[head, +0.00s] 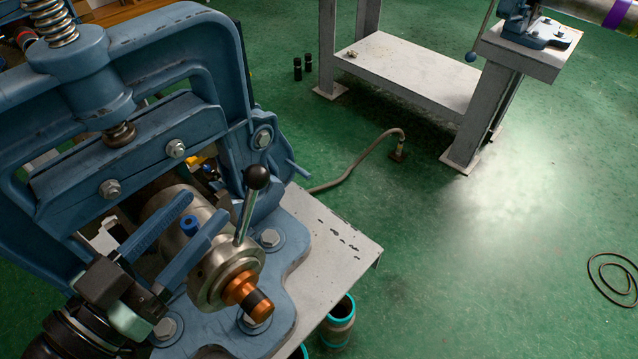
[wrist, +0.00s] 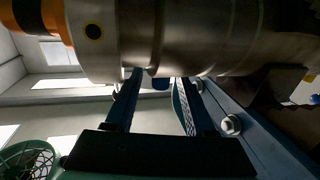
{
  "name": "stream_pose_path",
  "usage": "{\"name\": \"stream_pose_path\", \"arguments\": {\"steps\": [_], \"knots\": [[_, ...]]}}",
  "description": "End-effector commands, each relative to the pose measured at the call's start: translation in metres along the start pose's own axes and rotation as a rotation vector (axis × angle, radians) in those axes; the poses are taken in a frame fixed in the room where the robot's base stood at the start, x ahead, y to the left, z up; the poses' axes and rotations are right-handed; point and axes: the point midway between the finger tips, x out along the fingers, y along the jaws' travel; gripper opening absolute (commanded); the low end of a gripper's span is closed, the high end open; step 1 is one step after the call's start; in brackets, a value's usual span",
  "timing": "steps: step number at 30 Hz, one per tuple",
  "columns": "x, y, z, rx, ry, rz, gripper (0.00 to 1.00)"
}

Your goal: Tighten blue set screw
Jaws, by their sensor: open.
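The blue set screw (head: 189,225) stands out of the top side of a metal cylindrical tool (head: 215,270) held in the blue pipe vise. My gripper (head: 204,206) is open, with its two long blue fingers lying over the cylinder on either side of the screw. In the wrist view, my gripper (wrist: 153,82) also shows with its fingers apart. I cannot tell whether a finger touches the screw.
The large blue vise frame (head: 100,140) surrounds the cylinder at left. A lever with a black ball (head: 257,177) rises beside the right finger. An orange and black end (head: 246,290) juts forward. The bench (head: 340,245) edge is at right; green floor beyond is mostly clear.

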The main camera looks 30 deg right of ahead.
Motion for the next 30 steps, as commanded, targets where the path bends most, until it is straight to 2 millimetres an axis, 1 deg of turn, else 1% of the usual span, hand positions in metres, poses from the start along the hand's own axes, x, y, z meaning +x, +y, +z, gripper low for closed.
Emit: {"name": "stream_pose_path", "arguments": {"steps": [9,30], "knots": [[0.0003,0.0019,0.0012,0.000,-0.004,-0.236,0.55],[-0.0003,0.0001,-0.0047,-0.004,-0.003,-0.646,0.55]]}}
